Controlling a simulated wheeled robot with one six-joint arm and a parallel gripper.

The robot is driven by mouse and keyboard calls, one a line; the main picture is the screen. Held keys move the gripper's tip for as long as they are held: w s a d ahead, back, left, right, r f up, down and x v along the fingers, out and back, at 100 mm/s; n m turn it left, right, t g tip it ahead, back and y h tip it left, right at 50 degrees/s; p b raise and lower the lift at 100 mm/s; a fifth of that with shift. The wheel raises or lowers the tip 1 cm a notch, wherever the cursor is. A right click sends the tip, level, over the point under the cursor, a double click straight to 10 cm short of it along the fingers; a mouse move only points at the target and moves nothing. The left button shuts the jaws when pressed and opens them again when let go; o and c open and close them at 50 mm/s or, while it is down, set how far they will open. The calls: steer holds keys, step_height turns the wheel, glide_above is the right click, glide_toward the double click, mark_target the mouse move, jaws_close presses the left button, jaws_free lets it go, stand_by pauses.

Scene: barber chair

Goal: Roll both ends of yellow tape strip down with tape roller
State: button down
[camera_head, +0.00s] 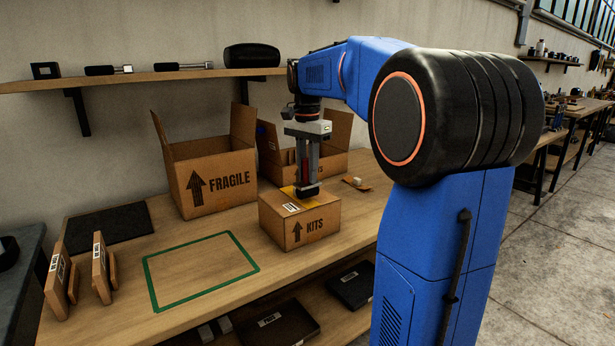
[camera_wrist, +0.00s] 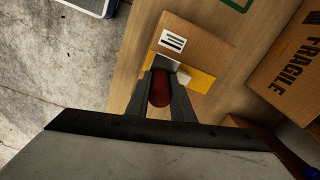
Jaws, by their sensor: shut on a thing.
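The small cardboard box marked KITS (camera_head: 318,222) stands shut on the workbench. The yellow tape strip (camera_head: 288,190) lies across its top. In the wrist view the strip (camera_wrist: 201,80) shows on both sides of the tool, its middle hidden. My gripper (camera_head: 308,186) points down over the box top and is shut on the tape roller. The roller's red handle (camera_wrist: 160,88) shows between the fingers in the wrist view, with a grey part beyond it over the strip. I cannot tell whether the roller touches the tape. A white label (camera_wrist: 173,41) lies beside the strip.
An open FRAGILE carton (camera_head: 212,180) stands behind left, another open carton (camera_head: 337,130) behind the box. A small orange-and-white item (camera_head: 356,183) lies to the right. A green outlined rectangle (camera_head: 250,262) on the bench is empty. Flat brown packages (camera_head: 101,268) stand at left.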

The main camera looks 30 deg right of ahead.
steer(key=shift+r, duration=2.2)
